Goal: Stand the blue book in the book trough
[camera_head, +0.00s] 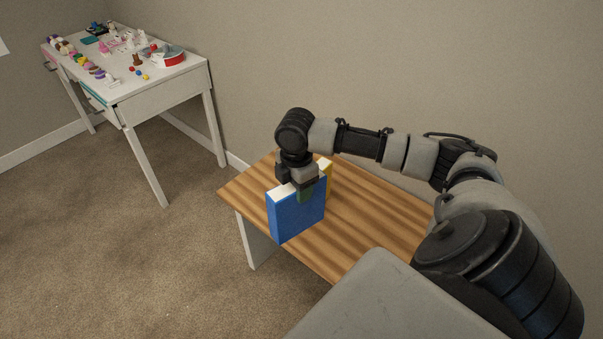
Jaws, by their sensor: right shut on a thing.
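The blue book (296,214) is upright, with its white page edge on top. My right gripper (304,187) comes down from above and is shut on the book's upper edge. The book is in front of the wooden table (369,217) in the picture; I cannot tell whether it touches the tabletop. A yellow thing (328,172) shows just behind it, mostly hidden. I cannot make out the book trough; the book and gripper cover part of the tabletop. My left gripper is not in view.
A white desk (160,98) with several small toys stands against the wall at the back left. The wooden tabletop right of the book looks bare. Carpet (130,230) at the left is clear. The wall runs close behind the table.

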